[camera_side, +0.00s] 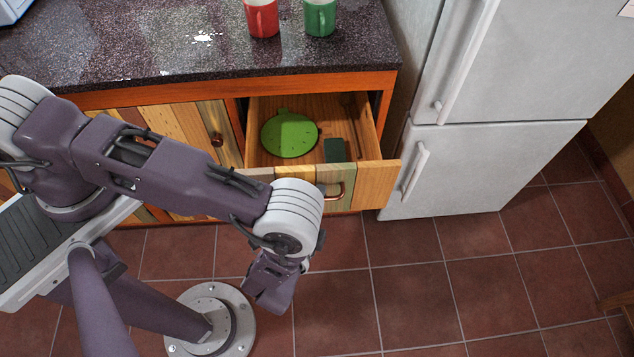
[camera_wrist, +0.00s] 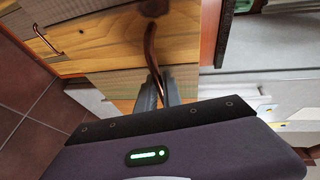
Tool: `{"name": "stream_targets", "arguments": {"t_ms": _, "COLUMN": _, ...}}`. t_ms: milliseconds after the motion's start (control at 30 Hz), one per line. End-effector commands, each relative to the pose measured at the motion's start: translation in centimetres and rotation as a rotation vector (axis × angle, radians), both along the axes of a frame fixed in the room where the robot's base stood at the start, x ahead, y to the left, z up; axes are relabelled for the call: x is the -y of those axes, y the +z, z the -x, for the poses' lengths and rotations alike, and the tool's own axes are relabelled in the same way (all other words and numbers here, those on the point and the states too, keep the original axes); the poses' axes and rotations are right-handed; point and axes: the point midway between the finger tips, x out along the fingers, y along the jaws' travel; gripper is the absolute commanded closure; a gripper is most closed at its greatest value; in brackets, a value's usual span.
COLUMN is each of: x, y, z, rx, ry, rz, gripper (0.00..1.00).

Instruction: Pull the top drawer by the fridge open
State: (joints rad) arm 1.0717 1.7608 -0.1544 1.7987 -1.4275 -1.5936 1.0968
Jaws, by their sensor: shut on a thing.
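The top drawer (camera_side: 376,186) beside the fridge stands pulled out from under the dark counter. Its copper-coloured handle (camera_side: 337,190) is on the striped wooden front and also shows in the wrist view (camera_wrist: 151,48). My gripper (camera_wrist: 160,94) is shut on the handle, with a finger to either side of its near end. In the side view my wrist is in front of the drawer and the fingertips cannot be made out. A round green item (camera_side: 289,135) and a small dark green block (camera_side: 335,150) lie inside the drawer.
The white fridge (camera_side: 480,165) stands right of the drawer. A red mug (camera_side: 262,18) and a green mug (camera_side: 320,17) stand on the counter (camera_side: 200,60). Wooden cabinet doors (camera_side: 160,130) are to the left. The tiled floor (camera_side: 420,290) in front is mostly clear at right.

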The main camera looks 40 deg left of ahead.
Motion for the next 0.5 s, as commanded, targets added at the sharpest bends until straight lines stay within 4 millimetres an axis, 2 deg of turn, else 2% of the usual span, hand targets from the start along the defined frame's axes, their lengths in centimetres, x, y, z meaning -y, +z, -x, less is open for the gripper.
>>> {"name": "stream_targets", "arguments": {"t_ms": 500, "x": 0.61, "y": 0.11, "z": 0.33, "rx": 0.004, "ry": -0.003, "rz": 0.003, "gripper": 1.00}}
